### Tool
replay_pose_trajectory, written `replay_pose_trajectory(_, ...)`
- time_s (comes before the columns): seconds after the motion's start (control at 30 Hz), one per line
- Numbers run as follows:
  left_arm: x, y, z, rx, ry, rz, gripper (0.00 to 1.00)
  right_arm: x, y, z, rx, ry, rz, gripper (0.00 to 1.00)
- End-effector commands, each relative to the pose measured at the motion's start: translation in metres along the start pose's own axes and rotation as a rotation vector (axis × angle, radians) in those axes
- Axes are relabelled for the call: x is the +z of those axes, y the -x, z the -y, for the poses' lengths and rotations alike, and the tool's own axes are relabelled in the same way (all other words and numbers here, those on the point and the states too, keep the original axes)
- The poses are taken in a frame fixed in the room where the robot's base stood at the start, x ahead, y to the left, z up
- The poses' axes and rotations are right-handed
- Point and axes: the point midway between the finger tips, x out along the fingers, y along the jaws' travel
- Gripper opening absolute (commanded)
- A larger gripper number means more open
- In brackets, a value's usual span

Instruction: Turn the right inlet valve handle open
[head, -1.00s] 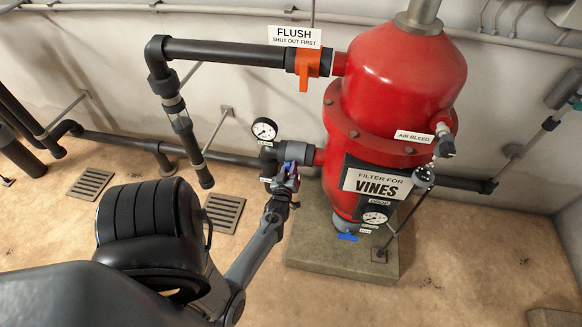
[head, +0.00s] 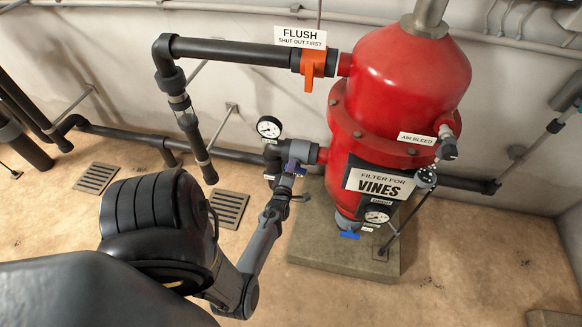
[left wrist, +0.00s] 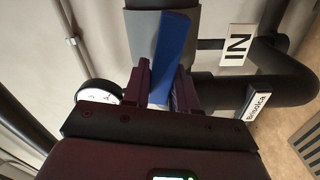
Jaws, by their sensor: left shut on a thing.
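The inlet valve sits on the dark pipe left of the red filter tank (head: 405,85) labelled "FILTER FOR VINES". Its blue handle (left wrist: 172,45) shows in the left wrist view, near an "IN" label (left wrist: 237,45). My left gripper (left wrist: 163,85) is shut on the handle, with one finger on each side of it. In the head view the left gripper (head: 289,168) is at the valve, and its jaws partly hide the handle. The handle looks tilted slightly from the pipe's line in the wrist view. My right gripper is not in view.
An orange flush valve handle (head: 313,68) hangs above. A pressure gauge (head: 269,127) stands close to my left gripper. A blue drain handle (head: 349,235) sits low under the tank. The tank stands on a concrete plinth (head: 330,258). Floor left of it is mostly clear, with grates (head: 229,207).

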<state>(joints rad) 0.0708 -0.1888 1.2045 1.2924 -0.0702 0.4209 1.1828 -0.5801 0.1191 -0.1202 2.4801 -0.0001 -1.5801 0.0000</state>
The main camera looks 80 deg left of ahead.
Motion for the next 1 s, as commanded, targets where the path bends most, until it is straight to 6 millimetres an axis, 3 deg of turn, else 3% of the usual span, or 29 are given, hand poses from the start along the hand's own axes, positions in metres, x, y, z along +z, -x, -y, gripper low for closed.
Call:
replay_pose_trajectory(0.4, 0.0004, 0.0, 0.0056, -0.004, 0.209, 0.0, 0.0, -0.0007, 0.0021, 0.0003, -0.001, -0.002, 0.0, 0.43)
replay_pose_trajectory(0.97, 0.0006, 0.0002, 0.0067, -0.004, 0.242, 0.0, 0.0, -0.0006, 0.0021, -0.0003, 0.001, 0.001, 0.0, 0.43)
replay_pose_trajectory(1.0, 0.0006, 0.0002, 0.0068, -0.004, 0.242, 0.0, 0.29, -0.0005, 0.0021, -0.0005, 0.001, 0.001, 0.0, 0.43)
